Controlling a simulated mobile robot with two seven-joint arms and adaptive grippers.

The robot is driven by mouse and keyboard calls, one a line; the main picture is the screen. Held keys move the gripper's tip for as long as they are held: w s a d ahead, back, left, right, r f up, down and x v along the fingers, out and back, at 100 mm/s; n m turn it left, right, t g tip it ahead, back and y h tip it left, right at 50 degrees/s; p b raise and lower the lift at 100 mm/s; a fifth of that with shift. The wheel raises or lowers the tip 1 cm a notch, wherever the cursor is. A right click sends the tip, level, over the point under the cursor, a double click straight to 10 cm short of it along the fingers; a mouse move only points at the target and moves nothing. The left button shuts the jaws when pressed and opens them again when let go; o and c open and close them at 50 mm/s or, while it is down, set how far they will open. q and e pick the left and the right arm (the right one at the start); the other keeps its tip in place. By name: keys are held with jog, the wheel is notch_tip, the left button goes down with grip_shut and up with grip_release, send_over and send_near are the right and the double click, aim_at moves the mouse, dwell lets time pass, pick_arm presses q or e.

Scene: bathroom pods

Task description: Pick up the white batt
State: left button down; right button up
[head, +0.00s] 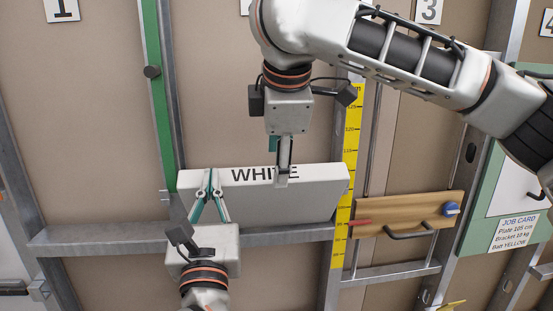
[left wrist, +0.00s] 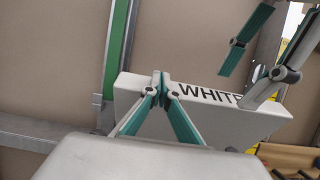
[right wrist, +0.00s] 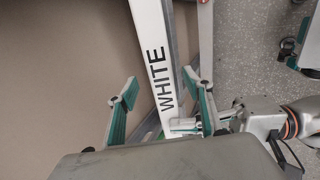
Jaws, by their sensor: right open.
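The white batt (head: 300,205) is a long pale slab with WHITE printed on its top face, lying along a steel rail against the beige wall. It also shows in the left wrist view (left wrist: 215,118) and the right wrist view (right wrist: 152,45). My left gripper (head: 209,178) comes from below at the batt's left part. My right gripper (head: 283,172) comes from above near the batt's middle. In the right wrist view its open fingers (right wrist: 162,92) stand on either side of the batt. Contact cannot be told.
A steel rail (head: 110,239) runs across under the batt. A green upright (head: 160,90) is to the left, and a yellow measuring strip (head: 350,150) is at the batt's right end. A wooden board with a black handle (head: 405,214) and a job card (head: 519,231) are farther right.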

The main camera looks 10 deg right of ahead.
aim_at(273, 211)
pick_arm(q)
jog(key=shift+w+f, duration=0.2)
jog(key=shift+f, duration=0.45)
pick_arm(e)
jog(key=shift+a+f, duration=0.1)
jog(key=shift+f, duration=0.25)
jog(key=x, duration=1.2)
jog(key=c, duration=1.4)
pick_arm(q)
jog(key=shift+r, duration=0.8)
pick_arm(e)
jog(key=shift+f, duration=0.1)
